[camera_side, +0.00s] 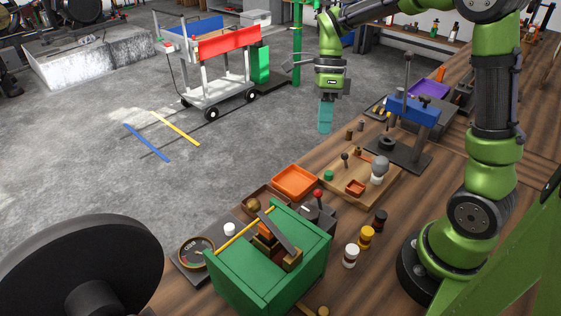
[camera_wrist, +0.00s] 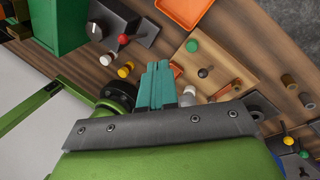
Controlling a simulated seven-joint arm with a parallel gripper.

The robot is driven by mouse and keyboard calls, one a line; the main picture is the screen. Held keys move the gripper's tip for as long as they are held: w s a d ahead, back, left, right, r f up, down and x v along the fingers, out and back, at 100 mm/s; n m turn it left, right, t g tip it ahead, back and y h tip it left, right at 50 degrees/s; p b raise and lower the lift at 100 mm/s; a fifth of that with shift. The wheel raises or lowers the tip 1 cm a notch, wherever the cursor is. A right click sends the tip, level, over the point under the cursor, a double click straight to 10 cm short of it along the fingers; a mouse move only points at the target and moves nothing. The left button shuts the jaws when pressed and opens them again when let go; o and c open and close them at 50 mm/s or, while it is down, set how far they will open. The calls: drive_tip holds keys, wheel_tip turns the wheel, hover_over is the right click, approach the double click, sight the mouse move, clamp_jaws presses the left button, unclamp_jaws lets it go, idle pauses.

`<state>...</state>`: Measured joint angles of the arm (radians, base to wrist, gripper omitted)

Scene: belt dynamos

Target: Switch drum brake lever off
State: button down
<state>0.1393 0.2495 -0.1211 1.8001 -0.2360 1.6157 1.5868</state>
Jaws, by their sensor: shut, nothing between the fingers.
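My gripper (camera_side: 325,130) has teal fingers and hangs pointing down over the far side of the bench, apart from everything. In the wrist view its fingers (camera_wrist: 157,66) lie together, with nothing between them. A red-knobbed lever (camera_side: 317,194) stands on a dark control box (camera_side: 322,216) behind the green box. It also shows in the wrist view as a red knob (camera_wrist: 122,39) beside a white dial. A dark slanted bar (camera_side: 280,230) lies across the top of the green box (camera_side: 235,270). No label shows which of these is the drum brake lever.
A large black disc (camera_side: 80,255) fills the lower left.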

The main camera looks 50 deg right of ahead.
drive_tip(key=m, duration=0.2)
hover_over(319, 201)
drive_tip(key=w+d, duration=0.3)
drive_tip(key=shift+m, duration=0.3)
drive_tip(key=f, duration=0.9)
drive_tip(key=shift+s, duration=0.25)
drive_tip(key=shift+s+a, duration=0.2)
drive_tip(key=shift+a, duration=0.15)
drive_tip(key=shift+a, duration=0.1)
